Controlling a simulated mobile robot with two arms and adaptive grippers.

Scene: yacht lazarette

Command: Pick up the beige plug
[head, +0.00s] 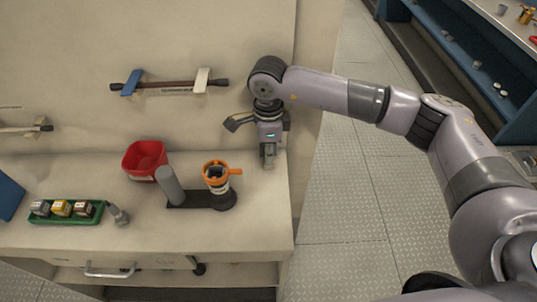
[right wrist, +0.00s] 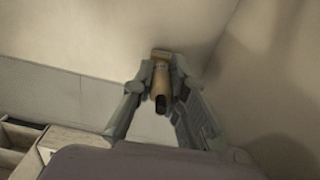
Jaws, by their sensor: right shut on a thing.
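My right gripper (head: 268,158) hangs over the right end of the counter, close to the back wall. In the right wrist view its fingers (right wrist: 160,95) are shut on a beige-brown plug (right wrist: 161,80), which has a wider head and a dark hollow end facing the camera. The plug sits between the fingertips. In the head view I cannot make the plug out behind the fingers. My left gripper is not in view.
On the counter (head: 265,225) stand a red bin (head: 145,158), a dark stand with an orange-rimmed cup (head: 216,177), a grey cylinder (head: 169,184) and a green tray (head: 67,219) of small blocks. A rod (head: 170,84) hangs on the wall. Open floor lies right.

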